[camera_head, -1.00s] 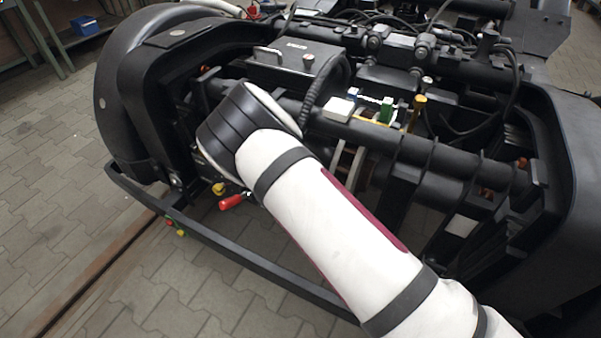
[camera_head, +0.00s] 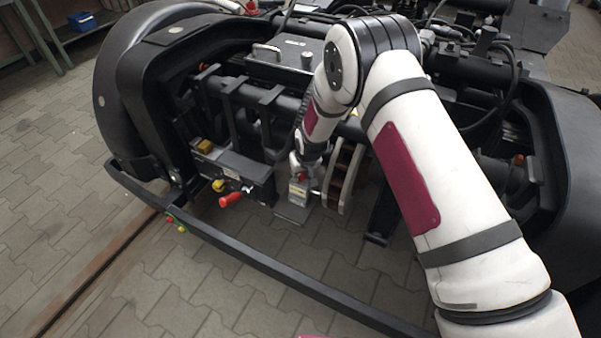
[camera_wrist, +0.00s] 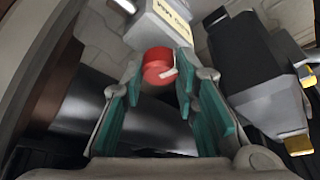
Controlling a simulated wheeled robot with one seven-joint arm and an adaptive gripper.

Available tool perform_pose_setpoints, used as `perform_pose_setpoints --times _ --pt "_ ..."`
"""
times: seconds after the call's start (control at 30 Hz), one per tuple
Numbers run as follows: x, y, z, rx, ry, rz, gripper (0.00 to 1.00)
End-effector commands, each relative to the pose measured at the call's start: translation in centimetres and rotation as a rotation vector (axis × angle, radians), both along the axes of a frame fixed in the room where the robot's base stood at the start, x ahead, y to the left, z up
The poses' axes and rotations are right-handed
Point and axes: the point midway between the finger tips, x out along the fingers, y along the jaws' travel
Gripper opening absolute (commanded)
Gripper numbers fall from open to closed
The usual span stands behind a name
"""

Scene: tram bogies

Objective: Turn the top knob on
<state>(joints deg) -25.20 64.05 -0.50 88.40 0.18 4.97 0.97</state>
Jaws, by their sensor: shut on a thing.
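A red knob (camera_wrist: 158,67) with a small white mark sits on a light grey box (camera_wrist: 160,25) with a pale label. My gripper (camera_wrist: 159,75) has its teal fingers on both sides of the knob and is shut on it. In the head view, my arm reaches down inside the bogie frame to the grey box (camera_head: 298,193), where a little red of the knob (camera_head: 302,176) shows. The fingers are hard to make out there. The knob's far side and mounting are hidden.
Left of the grey box is a black unit (camera_head: 240,172) with a red handle (camera_head: 230,200) and a yellow knob (camera_head: 218,185). A round brown-edged part (camera_head: 343,175) stands close on the right. A black frame bar (camera_head: 270,282) runs along the front.

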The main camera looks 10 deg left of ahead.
Motion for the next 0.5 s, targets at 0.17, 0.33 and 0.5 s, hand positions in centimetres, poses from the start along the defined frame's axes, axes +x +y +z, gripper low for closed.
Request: perform_pose_setpoints --times 0.17,0.33,0.5 --pt "0.12 -0.1 -0.01 0.003 -0.001 0.109 0.0" --pt "0.06 -0.07 -0.04 0.001 0.0 0.18 0.0" --pt "0.04 -0.09 -0.08 0.0 0.001 0.219 0.0"
